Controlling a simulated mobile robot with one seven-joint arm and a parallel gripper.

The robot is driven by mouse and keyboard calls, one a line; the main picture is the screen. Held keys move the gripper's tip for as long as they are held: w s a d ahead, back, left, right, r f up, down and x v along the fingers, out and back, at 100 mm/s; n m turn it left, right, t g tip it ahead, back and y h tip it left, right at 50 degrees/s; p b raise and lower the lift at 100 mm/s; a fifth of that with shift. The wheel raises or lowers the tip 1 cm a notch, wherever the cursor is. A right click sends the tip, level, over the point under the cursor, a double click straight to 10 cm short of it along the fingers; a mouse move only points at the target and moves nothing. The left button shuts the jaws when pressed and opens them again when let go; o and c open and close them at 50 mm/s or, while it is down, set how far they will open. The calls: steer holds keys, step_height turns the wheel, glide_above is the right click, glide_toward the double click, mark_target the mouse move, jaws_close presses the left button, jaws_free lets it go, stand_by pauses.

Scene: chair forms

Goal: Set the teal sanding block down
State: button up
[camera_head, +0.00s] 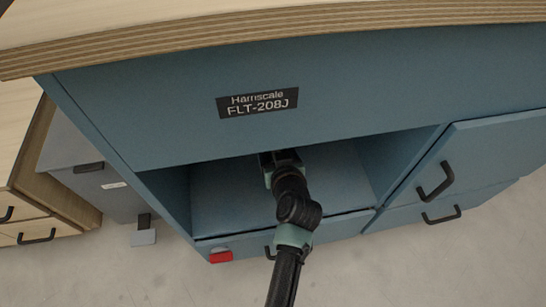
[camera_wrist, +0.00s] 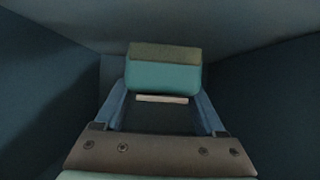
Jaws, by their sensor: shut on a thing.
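The teal sanding block (camera_wrist: 163,76) shows in the wrist view, teal with a brownish-olive face along its top. My gripper (camera_wrist: 163,92) is shut on it, with one blue finger at each side. In the head view my arm reaches into the open compartment of a blue cabinet (camera_head: 160,120), and my gripper (camera_head: 279,160) is inside it, partly hidden by the cabinet's upper front. The block is hidden in the head view. I cannot tell whether the block touches the compartment floor.
The compartment floor (camera_head: 232,205) looks bare where it shows. Side walls stand close on both sides. A cabinet door (camera_head: 490,150) with a black handle is at right. A red object (camera_head: 221,256) is at the lower front. A grey cabinet (camera_head: 85,170) stands left.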

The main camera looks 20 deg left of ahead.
steer(key=shift+f+b, duration=1.55)
steer(key=shift+f, duration=1.65)
steer(key=shift+f, duration=0.1)
steer(key=shift+f, duration=0.15)
steer(key=o, duration=1.6)
steer(key=shift+c, duration=0.2)
steer(key=shift+r, duration=0.3)
steer(key=p+v, duration=0.5)
steer(key=v, duration=0.6)
steer(key=shift+s+d+r+p, duration=0.15)
steer(key=shift+s+d+p, duration=0.1)
steer(key=shift+s+p, duration=0.1)
steer(key=shift+s+d, duration=0.1)
